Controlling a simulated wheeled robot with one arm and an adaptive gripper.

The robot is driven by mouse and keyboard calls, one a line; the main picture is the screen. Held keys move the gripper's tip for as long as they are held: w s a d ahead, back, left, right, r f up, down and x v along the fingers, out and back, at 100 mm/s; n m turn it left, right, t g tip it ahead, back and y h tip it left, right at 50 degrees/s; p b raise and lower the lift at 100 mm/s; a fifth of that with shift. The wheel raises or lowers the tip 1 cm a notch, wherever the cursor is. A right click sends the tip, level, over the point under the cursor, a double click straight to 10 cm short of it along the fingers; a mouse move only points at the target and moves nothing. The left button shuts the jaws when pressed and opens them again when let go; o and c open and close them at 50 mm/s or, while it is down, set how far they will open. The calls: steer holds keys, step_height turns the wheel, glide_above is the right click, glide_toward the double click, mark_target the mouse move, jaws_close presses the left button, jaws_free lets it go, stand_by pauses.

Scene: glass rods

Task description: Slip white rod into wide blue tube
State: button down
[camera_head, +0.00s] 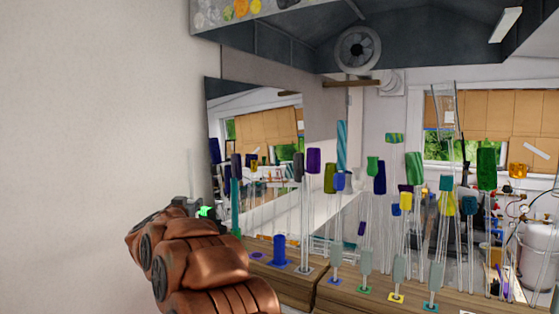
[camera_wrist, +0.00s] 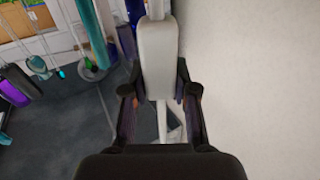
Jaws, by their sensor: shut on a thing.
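My gripper (camera_wrist: 160,100) is shut on the white rod (camera_wrist: 158,62). Its fingers press on a thick pale block-like part from both sides, and thinner parts of the rod show above and below it. In the head view, my gripper is mostly hidden at the end of my arm on the left, with a faint thin upright part of the rod (camera_head: 189,165) above it. A wide blue tube (camera_head: 279,250) stands upright on a flat blue base on the wooden bench, right of my gripper and apart from it. I cannot make out the tube in the wrist view.
A tall teal tube (camera_head: 235,208) stands between my arm and the blue tube. Several thin clear rods with coloured tops stand in bases along the wooden bench (camera_head: 375,297) to the right. A plain wall (camera_head: 95,110) is close on the left.

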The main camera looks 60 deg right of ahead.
steer(key=s+d+r+m+g+h+p, duration=0.1)
steer(key=s+d+r+m+g+h, duration=0.2)
steer(key=s+d+r, duration=0.45)
steer(key=s+d+r+m+g+p, duration=0.1)
steer(key=s+d+r+m+g, duration=0.35)
steer(key=s+d, duration=0.65)
step_height(320, 180, down, 15)
steer(key=s+a+n+g+b, duration=0.1)
steer(key=a+b, duration=0.1)
steer(key=b, duration=1)
steer(key=shift+s+b, duration=0.3)
steer(key=shift+b, duration=0.1)
steer(key=shift+f+n, duration=0.1)
steer(key=shift+n, duration=0.15)
steer(key=c, duration=0.8)
jaws_free()
steer(key=shift+a, duration=0.15)
